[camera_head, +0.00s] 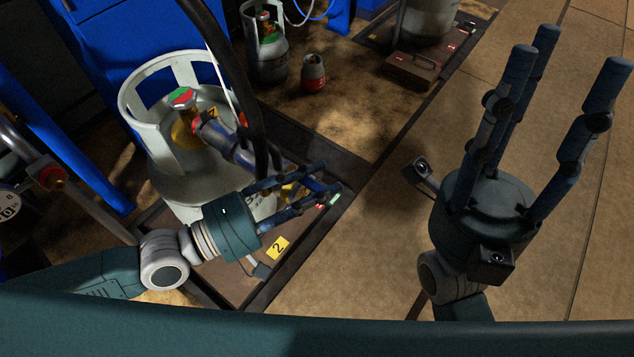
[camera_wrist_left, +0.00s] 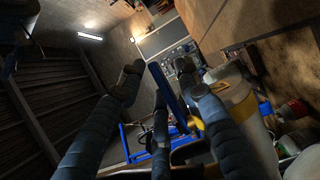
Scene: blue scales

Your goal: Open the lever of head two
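The filling head (camera_head: 240,150) is a grey-blue cylinder with red parts, joined to the valve of a large pale gas cylinder (camera_head: 165,180). That cylinder stands on the scale marked by a yellow "2" label (camera_head: 278,248). My left gripper (camera_head: 318,182) is at the outer end of the head, its dark blue fingers apart. A yellow part (camera_head: 288,191) shows between them. I cannot tell the lever clearly or whether a finger touches it. In the left wrist view, the fingers are spread beside a blue bar (camera_wrist_left: 166,92). My right gripper (camera_head: 560,62) is open and empty, fingers up.
A black hose (camera_head: 245,75) hangs down to the head. Blue cabinets (camera_head: 120,65) stand behind. A grey cylinder (camera_head: 265,50), a small red and grey cylinder (camera_head: 313,75) and a brown toolbox (camera_head: 415,70) are at the back. The floor (camera_head: 350,250) between my grippers is clear.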

